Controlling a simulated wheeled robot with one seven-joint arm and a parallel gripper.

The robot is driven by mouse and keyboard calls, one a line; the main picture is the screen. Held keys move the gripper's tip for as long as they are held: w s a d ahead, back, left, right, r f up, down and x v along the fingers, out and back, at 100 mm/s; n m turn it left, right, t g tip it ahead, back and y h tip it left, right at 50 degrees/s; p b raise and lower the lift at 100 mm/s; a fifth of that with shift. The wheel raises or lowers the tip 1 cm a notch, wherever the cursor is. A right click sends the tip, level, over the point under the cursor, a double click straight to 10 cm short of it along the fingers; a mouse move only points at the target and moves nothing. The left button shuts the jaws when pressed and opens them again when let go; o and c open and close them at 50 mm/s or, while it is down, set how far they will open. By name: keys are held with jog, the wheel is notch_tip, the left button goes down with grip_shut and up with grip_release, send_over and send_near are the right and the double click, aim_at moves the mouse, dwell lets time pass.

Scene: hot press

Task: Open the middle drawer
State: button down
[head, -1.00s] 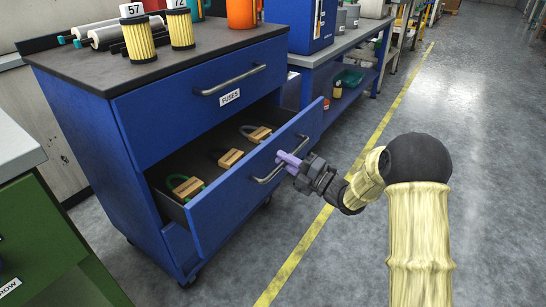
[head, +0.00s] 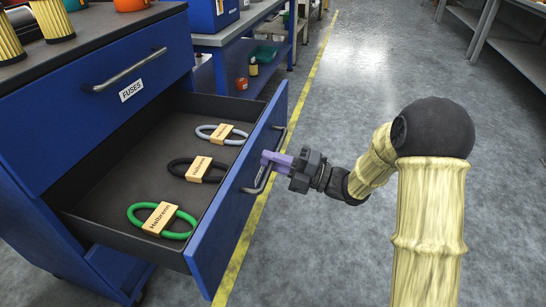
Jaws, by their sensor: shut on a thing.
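The blue cabinet's middle drawer (head: 232,214) stands pulled well out, below a shut drawer with a "FUSES" label (head: 132,91). Its front carries a grey bar handle (head: 262,177). My gripper (head: 272,162), with purple fingers, is shut on this handle from the right. The fingers hide part of the bar. Inside the drawer lie three looped items with tan "Halbrenn" tags: a green one (head: 185,236) near the front, a black one (head: 178,162) in the middle and a grey one (head: 208,128) at the back.
Yellow and black cylinders (head: 52,18) stand on the cabinet top. A workbench (head: 245,28) with a lower shelf is behind the cabinet. A yellow floor line (head: 318,70) runs past the drawer. The grey floor to the right is clear up to a shelf unit (head: 500,45).

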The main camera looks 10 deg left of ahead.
jog(key=shift+s+d+f, duration=0.1)
jog(key=shift+d+f, duration=0.1)
jog(key=shift+d, duration=0.05)
jog(key=c, duration=1.5)
grip_release()
jog(key=shift+d, duration=0.15)
jog(key=shift+r, duration=0.1)
jog(key=p+v, duration=0.5)
jog(key=v, duration=1.2)
jog(key=shift+d, duration=0.15)
